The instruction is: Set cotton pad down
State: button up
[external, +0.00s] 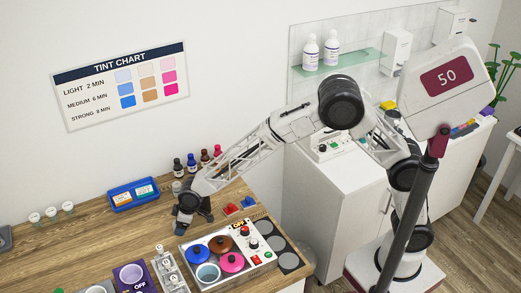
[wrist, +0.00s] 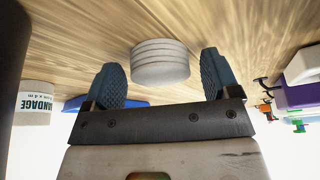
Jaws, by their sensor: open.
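A round white stack of thin layers (wrist: 160,63), which looks like the cotton pad, is between the two fingers of my gripper (wrist: 162,80) in the wrist view. My gripper is open, with a gap visible on each side of the stack. The stack appears to rest on the wooden table, but I cannot tell for sure whether it touches it. The stack is not discernible there.
A blue box (external: 134,196) and dark bottles (external: 191,162) are behind. A purple box (external: 131,274) is in front. A bandage roll (wrist: 36,102) shows in the wrist view. Bare wood lies to the left.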

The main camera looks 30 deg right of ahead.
jog(key=shift+r, duration=0.1)
jog(key=v, duration=1.2)
jog(key=shift+r, duration=0.1)
jog(key=shift+a+r, duration=0.1)
dwell(0.8)
